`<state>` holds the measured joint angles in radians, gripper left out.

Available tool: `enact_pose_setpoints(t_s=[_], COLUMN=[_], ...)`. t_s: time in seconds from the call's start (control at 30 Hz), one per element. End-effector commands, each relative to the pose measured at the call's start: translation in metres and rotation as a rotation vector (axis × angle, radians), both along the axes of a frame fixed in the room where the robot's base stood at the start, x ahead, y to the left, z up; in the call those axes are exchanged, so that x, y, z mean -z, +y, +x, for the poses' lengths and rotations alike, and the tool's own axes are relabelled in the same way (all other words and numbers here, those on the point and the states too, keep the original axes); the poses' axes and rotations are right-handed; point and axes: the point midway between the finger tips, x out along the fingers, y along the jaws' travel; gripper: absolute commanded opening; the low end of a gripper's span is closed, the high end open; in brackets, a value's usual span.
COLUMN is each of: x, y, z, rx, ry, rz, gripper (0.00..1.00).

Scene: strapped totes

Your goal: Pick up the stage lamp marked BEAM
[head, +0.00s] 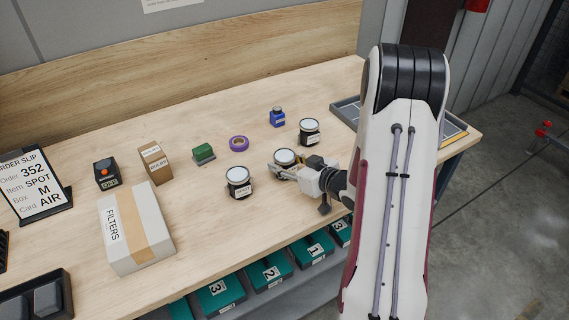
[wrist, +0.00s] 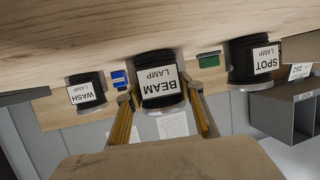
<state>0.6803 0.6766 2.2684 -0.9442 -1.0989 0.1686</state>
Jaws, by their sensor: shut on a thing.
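The BEAM lamp (wrist: 158,88) is a dark round can with a pale rim and a white label, shown upside down in the wrist view. My gripper (wrist: 163,98) has one finger on each side of it and is shut on it. In the head view my gripper (head: 285,168) reaches in from the right around this lamp (head: 284,156); its label is hidden there. I cannot tell whether its base is clear of the bench. The SPOT lamp (head: 239,182) stands to the left and the WASH lamp (head: 309,131) to the right and farther back.
A grey tray (head: 347,112) lies at the right. The bench front is mostly clear.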

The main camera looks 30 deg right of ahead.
Motion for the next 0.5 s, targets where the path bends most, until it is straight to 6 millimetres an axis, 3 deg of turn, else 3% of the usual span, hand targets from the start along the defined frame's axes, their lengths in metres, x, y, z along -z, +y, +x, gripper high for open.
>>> enact_pose_setpoints(t_s=[0.27, 0.5], x=[-0.012, -0.035], y=[0.0, 0.0], z=[0.0, 0.0], rx=[0.001, -0.001], ry=[-0.003, -0.003], rz=[-0.001, -0.002], gripper=[0.09, 0.09])
